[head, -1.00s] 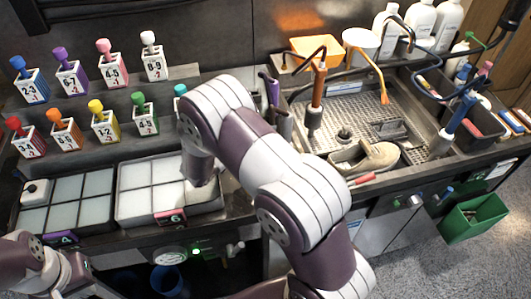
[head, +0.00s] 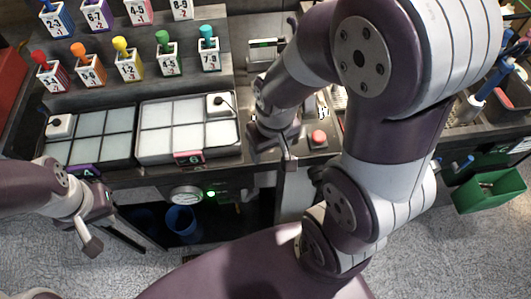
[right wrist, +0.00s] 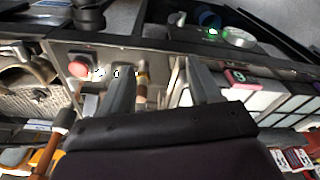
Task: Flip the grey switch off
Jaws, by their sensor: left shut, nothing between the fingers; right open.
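A grey lever-like fitting (head: 250,187) sits on the bench's front panel, right of a lit green light (head: 211,193). I cannot tell for sure whether it is the grey switch. My right gripper (head: 272,156) is open at the bench's front edge, just above this fitting and left of a red button (head: 318,137). In the right wrist view its two fingers (right wrist: 158,82) are spread apart. A thin tan and dark piece (right wrist: 142,85) shows between them, apparently beyond. My left gripper (head: 92,246) is shut and empty, low in front of the bench at the left.
Two trays of pale pads (head: 190,137) lie left of my right gripper, with numbered boxes (head: 128,65) behind. A round gauge (head: 186,196) is on the front panel. A blue bin (head: 181,224) stands below. A green box (head: 487,190) is at the right.

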